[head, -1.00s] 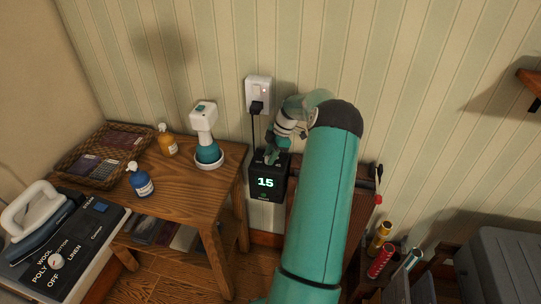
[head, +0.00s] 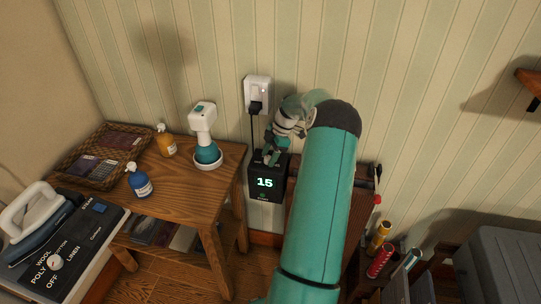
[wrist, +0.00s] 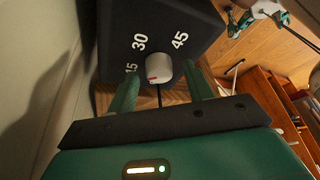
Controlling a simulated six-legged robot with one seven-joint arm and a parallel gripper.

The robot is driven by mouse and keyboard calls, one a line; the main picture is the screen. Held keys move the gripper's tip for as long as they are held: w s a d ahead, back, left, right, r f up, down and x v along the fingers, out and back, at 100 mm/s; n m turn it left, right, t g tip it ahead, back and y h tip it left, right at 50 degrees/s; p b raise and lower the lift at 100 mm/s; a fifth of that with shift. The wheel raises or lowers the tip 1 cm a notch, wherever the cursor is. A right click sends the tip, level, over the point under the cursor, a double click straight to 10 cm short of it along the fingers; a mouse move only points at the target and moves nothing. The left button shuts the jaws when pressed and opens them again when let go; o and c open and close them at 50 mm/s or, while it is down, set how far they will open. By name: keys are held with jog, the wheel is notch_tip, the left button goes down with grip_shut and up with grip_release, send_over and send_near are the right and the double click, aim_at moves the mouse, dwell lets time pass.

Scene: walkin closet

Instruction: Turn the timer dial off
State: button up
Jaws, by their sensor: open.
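The timer is a black box (head: 267,187) below the wall outlet, with a lit display reading 15. Its top face, in the wrist view (wrist: 165,22), carries white marks 15, 30 and 45. The timer dial (wrist: 159,67) is a pale grey knob with a red mark on its side towards the 15. My gripper (wrist: 160,74) is open, with one green finger on each side of the dial. I cannot tell whether either finger touches it. In the head view my gripper (head: 271,158) is at the timer's top, hiding the dial.
A wooden table (head: 190,193) left of the timer holds a white-and-teal device (head: 205,138), bottles and a basket (head: 100,154). A plugged outlet (head: 257,93) is just above. An iron (head: 36,215) stands at lower left by a second dial. Colored tubes (head: 380,262) stand at right.

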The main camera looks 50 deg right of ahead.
jog(key=r, duration=0.3)
jog(key=shift+s+a+r, duration=0.25)
jog(key=shift+r, duration=0.15)
jog(key=s+a+r, duration=0.8)
jog(key=a+r, duration=0.1)
jog(key=a, duration=0.1)
jog(key=shift+s, duration=0.3)
